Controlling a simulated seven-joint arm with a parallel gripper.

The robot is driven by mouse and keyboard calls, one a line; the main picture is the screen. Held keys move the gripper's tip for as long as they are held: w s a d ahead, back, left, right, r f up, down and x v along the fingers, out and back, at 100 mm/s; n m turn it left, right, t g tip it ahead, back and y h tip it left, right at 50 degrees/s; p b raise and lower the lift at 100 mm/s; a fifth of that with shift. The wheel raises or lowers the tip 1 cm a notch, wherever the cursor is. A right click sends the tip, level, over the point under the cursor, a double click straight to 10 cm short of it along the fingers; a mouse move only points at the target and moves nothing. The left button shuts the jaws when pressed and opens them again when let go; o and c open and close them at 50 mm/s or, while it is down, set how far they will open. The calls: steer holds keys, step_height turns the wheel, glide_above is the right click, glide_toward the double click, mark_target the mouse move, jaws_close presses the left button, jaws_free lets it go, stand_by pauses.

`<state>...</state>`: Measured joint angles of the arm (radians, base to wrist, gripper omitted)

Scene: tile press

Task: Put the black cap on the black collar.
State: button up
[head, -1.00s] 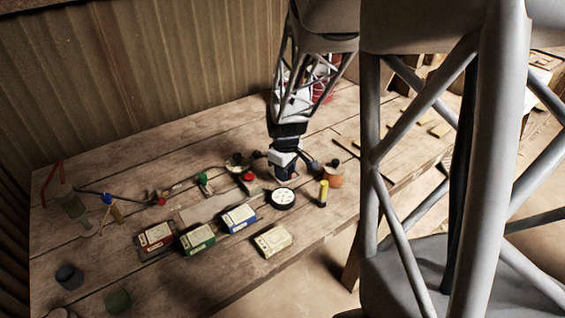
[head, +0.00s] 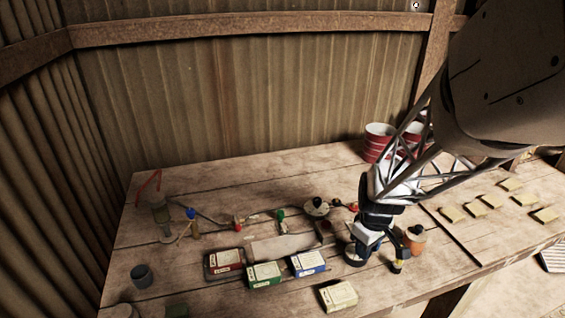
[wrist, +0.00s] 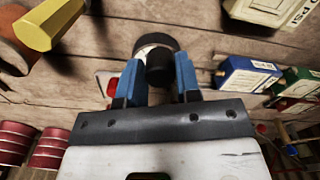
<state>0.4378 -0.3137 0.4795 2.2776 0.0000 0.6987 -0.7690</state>
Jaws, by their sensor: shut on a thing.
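My gripper (wrist: 159,72) is shut on a small black cylindrical piece that looks like the black cap (wrist: 160,68), between its two blue fingers. In the head view my gripper (head: 362,248) is low over the front of the table, and the piece cannot be made out. Beyond the piece in the wrist view is a round, pale-faced disc with a black rim (wrist: 151,40); I cannot tell if they touch. The disc also shows in the head view, partly behind my gripper. I cannot tell for sure which thing is the black collar.
A yellow piece (wrist: 47,22) and an orange pot (head: 416,243) with a dark top stand close to the right of my gripper. Red, green, blue and cream boxes (head: 339,295) lie to the left. A round dish with a black knob (head: 317,206) and red cups (head: 377,140) stand behind.

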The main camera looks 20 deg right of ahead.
steer(key=shift+w, duration=0.15)
stand_by(0.4)
steer(key=shift+w+d+r, duration=0.45)
steer(key=shift+w+d, duration=0.3)
steer(key=shift+w, duration=3.6)
steer(key=shift+w+d+r, duration=0.4)
steer(key=shift+w+d, duration=0.4)
steer(key=shift+w, duration=3.6)
steer(key=shift+w+d+r, duration=0.45)
steer(key=shift+w+d, duration=0.3)
steer(key=shift+w, duration=3.6)
steer(key=shift+f, duration=0.1)
steer(key=shift+f, duration=2.75)
steer(key=shift+f, duration=0.7)
steer(key=o, duration=0.6)
steer(key=shift+r, duration=0.2)
